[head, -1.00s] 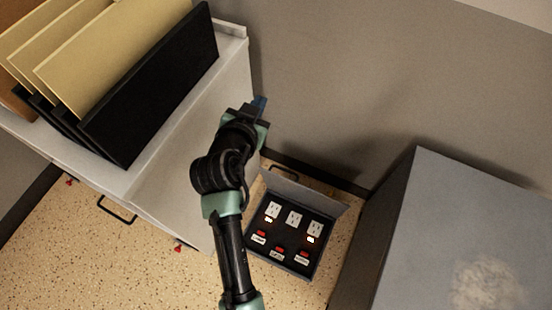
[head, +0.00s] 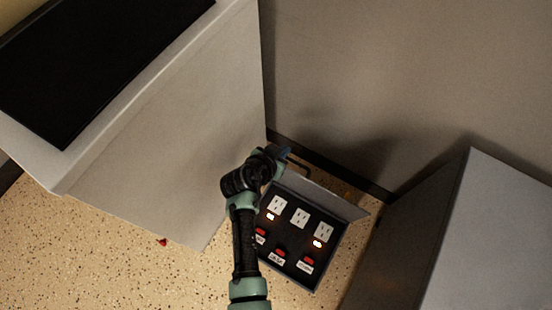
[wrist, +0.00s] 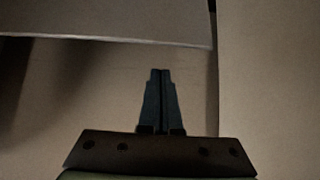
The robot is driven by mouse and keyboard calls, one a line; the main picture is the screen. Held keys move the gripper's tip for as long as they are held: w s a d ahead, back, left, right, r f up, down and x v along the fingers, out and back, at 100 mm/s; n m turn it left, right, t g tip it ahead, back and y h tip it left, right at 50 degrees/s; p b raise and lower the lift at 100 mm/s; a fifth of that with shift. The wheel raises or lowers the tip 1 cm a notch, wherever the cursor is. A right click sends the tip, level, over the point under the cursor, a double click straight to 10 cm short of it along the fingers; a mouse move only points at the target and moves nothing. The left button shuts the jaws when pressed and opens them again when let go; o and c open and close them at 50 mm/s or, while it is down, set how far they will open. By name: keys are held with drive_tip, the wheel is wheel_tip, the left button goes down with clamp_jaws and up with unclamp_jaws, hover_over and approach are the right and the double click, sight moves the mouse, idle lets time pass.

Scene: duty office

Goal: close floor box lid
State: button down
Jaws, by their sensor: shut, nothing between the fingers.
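The floor box (head: 290,262) is set in the speckled floor between two cabinets. Its inside shows several white outlets and red parts with small lights. Its grey lid (head: 325,194) stands raised along the box's far edge, near the wall. My gripper (head: 286,152) is at the far left end of the lid, and my arm covers the box's left side. I cannot tell whether it touches the lid. In the wrist view my gripper (wrist: 160,72) has its fingers together and empty. A grey panel edge (wrist: 120,42) crosses above it there; I cannot tell which thing it belongs to.
A white cabinet (head: 170,130) with a black panel (head: 90,70) on top stands close on the left. A grey cabinet (head: 480,235) stands close on the right. The wall (head: 400,80) is right behind the lid. Open floor (head: 110,260) lies at the lower left.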

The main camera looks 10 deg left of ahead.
drive_tip(key=b+x, duration=0.1)
drive_tip(key=x, duration=0.1)
drive_tip(key=shift+w+f, duration=0.1)
drive_tip(key=shift+f, duration=0.2)
drive_tip(key=shift+s+a, duration=0.2)
drive_tip(key=shift+s, duration=0.4)
drive_tip(key=shift+s+a, duration=0.2)
drive_tip(key=shift+s, duration=0.45)
drive_tip(key=shift+s+a, duration=0.2)
drive_tip(key=shift+s, duration=0.45)
